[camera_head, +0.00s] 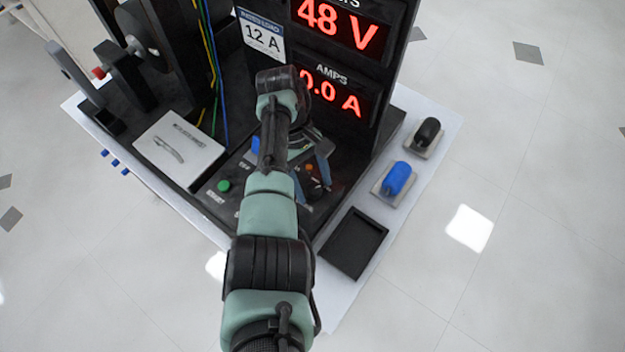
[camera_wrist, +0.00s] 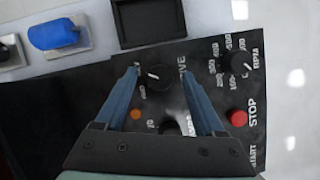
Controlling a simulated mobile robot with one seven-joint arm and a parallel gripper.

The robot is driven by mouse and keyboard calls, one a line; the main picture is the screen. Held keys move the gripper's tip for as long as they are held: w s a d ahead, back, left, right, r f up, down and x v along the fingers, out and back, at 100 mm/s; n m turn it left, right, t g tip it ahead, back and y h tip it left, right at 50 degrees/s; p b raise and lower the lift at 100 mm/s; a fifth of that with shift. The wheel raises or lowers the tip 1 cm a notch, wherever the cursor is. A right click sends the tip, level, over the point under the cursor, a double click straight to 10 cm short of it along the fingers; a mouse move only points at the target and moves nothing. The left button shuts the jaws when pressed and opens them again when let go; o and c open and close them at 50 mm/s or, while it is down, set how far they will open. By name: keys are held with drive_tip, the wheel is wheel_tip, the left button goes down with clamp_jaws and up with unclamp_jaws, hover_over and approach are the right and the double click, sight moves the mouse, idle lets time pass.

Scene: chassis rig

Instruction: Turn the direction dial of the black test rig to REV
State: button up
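The black test rig (camera_head: 385,90) stands on a pale table, with a dark control panel low at its front. In the wrist view, the panel (camera_wrist: 205,145) holds a black dial (camera_wrist: 158,77) with a white pointer mark and a label ending in "VE". A second black knob (camera_wrist: 170,128) is partly hidden by my gripper. I cannot read which is the direction dial or its setting. My gripper (camera_wrist: 160,72) is open, its blue fingers to the left and right of the upper dial. A gap shows on each side; I cannot tell the height above the panel.
An RPM dial (camera_wrist: 245,60), a red STOP button (camera_wrist: 238,118) and an orange lamp (camera_wrist: 135,114) are close by. A green button (camera_head: 223,185) is at the panel's left. A blue-handled part (camera_head: 398,178), a black one (camera_head: 428,132) and an empty black tray (camera_head: 354,243) lie to the right.

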drive_tip(key=v, duration=1.3)
drive_tip(key=shift+p, duration=0.45)
drive_tip(key=shift+s, duration=0.1)
